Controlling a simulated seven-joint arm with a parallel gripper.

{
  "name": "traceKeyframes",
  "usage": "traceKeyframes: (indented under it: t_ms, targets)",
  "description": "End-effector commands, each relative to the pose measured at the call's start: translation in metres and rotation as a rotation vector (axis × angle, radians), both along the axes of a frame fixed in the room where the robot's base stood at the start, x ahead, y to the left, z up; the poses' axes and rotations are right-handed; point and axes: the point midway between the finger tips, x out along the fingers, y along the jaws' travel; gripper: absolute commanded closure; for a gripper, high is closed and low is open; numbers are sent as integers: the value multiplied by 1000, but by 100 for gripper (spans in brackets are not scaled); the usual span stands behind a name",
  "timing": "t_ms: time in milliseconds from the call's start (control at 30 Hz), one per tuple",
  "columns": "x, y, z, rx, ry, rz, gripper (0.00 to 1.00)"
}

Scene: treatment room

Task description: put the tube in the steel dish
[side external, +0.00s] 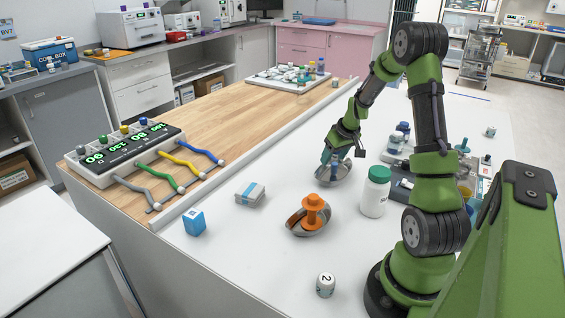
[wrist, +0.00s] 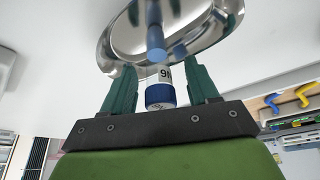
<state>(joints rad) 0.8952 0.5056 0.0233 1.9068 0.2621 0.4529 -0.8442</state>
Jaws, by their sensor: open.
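My gripper (wrist: 160,85) is open, with its two green fingers on either side of the tube (wrist: 164,75) and a gap to each. The tube has a blue cap, a white label with dark print and a blue length beyond it. It points into the oval steel dish (wrist: 205,45), which lies just beyond the fingertips. I cannot tell whether the tube rests on the dish. In the side view my gripper (side external: 333,163) is down at the steel dish (side external: 346,178); the fingers mostly hide the tube there.
A second metal dish (side external: 297,230) holds an orange spool-like piece (side external: 311,211). A white bottle with a green cap (side external: 375,192) stands right of my gripper. A grey-white box (side external: 250,194), a blue cube (side external: 194,222) and a numbered white piece (side external: 325,285) lie on the white top.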

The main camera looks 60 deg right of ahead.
Motion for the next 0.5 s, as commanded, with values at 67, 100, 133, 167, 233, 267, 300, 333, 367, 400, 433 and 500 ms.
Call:
traceKeyframes:
  t_ms: [67, 100, 133, 167, 233, 267, 300, 333, 367, 400, 433, 500]
  targets:
    - [0, 0, 0, 0, 0, 0, 41]
    - [0, 0, 0, 0, 0, 0, 41]
    - [0, 0, 0, 0, 0, 0, 41]
    - [0, 0, 1, 0, -1, 0, 41]
    - [0, -1, 6, -4, -1, 1, 41]
    - [0, -1, 10, -4, -2, 1, 41]
    - [1, -1, 16, -4, -3, 0, 41]
    - [1, -1, 20, -5, -3, 1, 41]
    - [1, -1, 25, -5, -3, 1, 41]
    - [1, -1, 31, -5, -3, 2, 41]
    - [1, 0, 36, -4, -4, 2, 41]
    - [1, -1, 46, -4, -2, 1, 41]
